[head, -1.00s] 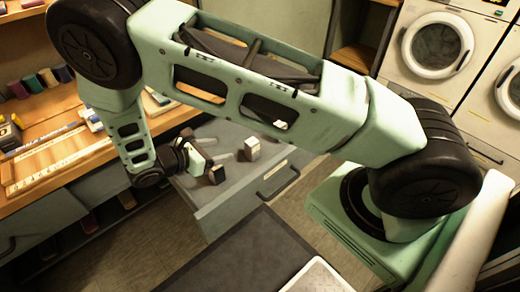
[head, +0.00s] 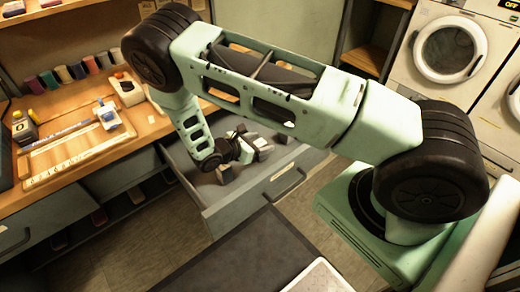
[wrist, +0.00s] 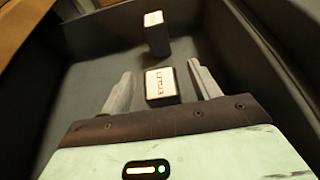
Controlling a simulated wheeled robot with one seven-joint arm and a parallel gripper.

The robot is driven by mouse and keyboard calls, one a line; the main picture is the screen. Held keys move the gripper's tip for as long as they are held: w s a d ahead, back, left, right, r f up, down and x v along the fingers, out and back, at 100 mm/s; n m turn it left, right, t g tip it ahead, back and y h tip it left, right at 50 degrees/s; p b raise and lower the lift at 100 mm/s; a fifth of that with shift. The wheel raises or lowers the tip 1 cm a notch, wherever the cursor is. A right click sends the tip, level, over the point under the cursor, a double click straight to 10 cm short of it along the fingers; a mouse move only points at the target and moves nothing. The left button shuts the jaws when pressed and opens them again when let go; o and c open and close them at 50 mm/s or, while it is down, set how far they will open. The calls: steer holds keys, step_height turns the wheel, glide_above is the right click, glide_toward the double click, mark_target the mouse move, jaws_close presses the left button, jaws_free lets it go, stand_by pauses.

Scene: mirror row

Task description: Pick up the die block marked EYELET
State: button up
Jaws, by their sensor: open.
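In the wrist view a dark block with a pale top label (wrist: 162,84) stands in the drawer. Its small lettering looks upside down and seems to read EYELET. My gripper (wrist: 160,73) is open, with one finger on each side of this block and visible gaps to it. A second dark block with a white top (wrist: 156,32) stands farther off, beyond the fingertips. In the head view my gripper (head: 262,146) is down at the open drawer (head: 245,200), and the arm partly hides what lies there.
The drawer's walls rise around the blocks. A wooden counter (head: 70,150) with a ruler, bottles and several coloured spools is on the left. White washers (head: 447,50) stand at the back right.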

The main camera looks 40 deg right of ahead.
mark_target(262, 142)
steer(key=shift+x, duration=1.95)
steer(key=c, duration=1.2)
steer(key=shift+r, duration=0.1)
